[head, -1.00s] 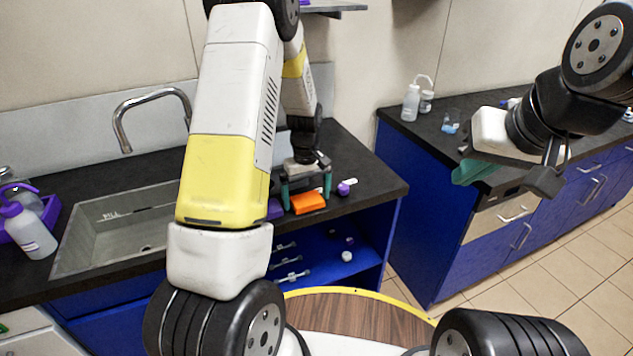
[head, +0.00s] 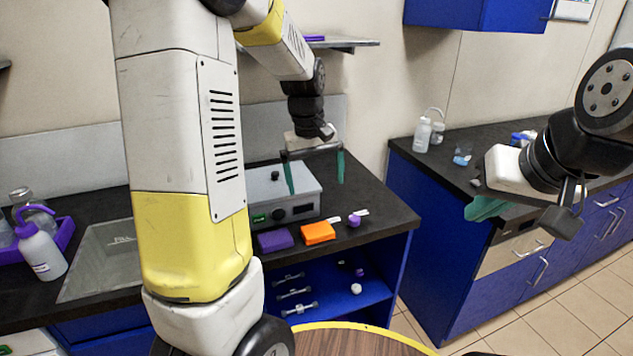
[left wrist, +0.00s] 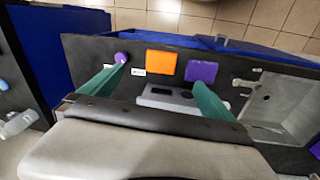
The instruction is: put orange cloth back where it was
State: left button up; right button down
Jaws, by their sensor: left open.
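The orange cloth (head: 318,232) lies folded flat on the black counter near its front edge, beside a purple cloth (head: 275,241). In the left wrist view the orange cloth (left wrist: 161,64) lies between the fingers' lines, with the purple cloth (left wrist: 201,72) to its right.
A grey device with a black knob (head: 285,192) stands behind the cloths. A purple-capped item (head: 354,221) and small white labels lie to the right. The sink (head: 100,262) is at the left, with a wash bottle (head: 40,252). A blue shelf (head: 330,290) is below the counter.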

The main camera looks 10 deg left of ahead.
pick_arm(q)
jog(key=s+r+m+t, duration=0.1)
jog(key=s+r+m, duration=0.1)
jog(key=s, duration=0.4)
jog(key=s+d+r+m+t+h, duration=0.1)
jog(key=s+r+m+t, duration=0.1)
jog(key=s+r, duration=0.3)
jog(key=s+r+m+t, duration=0.2)
jog(key=s+r, duration=0.1)
jog(key=s, duration=0.6)
jog(key=shift+s+d+r, duration=0.2)
jog(key=shift+d+r, duration=0.1)
jog(key=shift+d, duration=0.1)
